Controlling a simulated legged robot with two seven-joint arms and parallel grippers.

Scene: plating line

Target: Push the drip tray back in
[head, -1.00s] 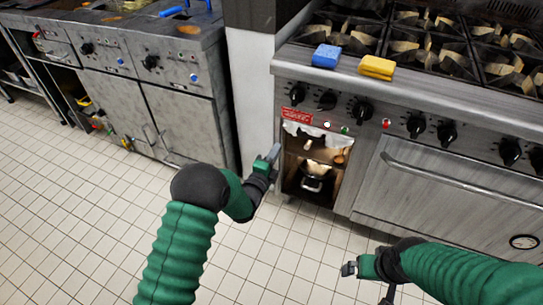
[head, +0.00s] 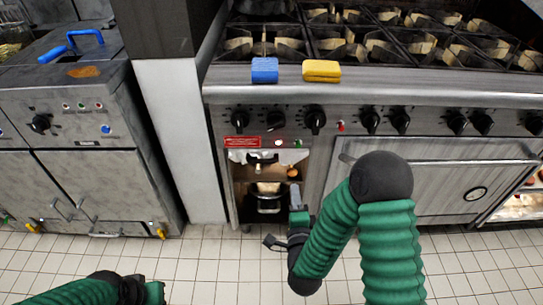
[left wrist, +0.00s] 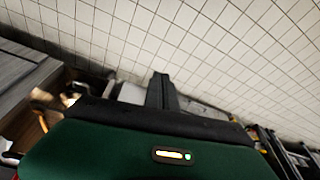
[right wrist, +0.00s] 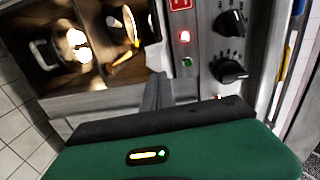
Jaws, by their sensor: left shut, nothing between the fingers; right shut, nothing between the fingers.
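I cannot make out the drip tray for certain in any view. The range front (head: 300,118) has an open-fronted compartment (head: 240,190) at its left end, with a pale band near its top and a dark pot-like item (head: 268,204) low inside. My right gripper (head: 296,194) is shut and empty, pointing up by the compartment's lower right edge. In the right wrist view its fingers (right wrist: 158,90) show in front of the panel beside the compartment. My left gripper (left wrist: 162,90) is shut and empty, low over the floor; only part of it shows in the head view.
A blue sponge (head: 265,70) and a yellow sponge (head: 321,71) lie on the range's front ledge, above several black knobs. An oven door (head: 430,185) with a bar handle is to the right. A steel cabinet (head: 90,185) stands left beyond a pale pillar (head: 180,140). Tiled floor (head: 200,262) is clear.

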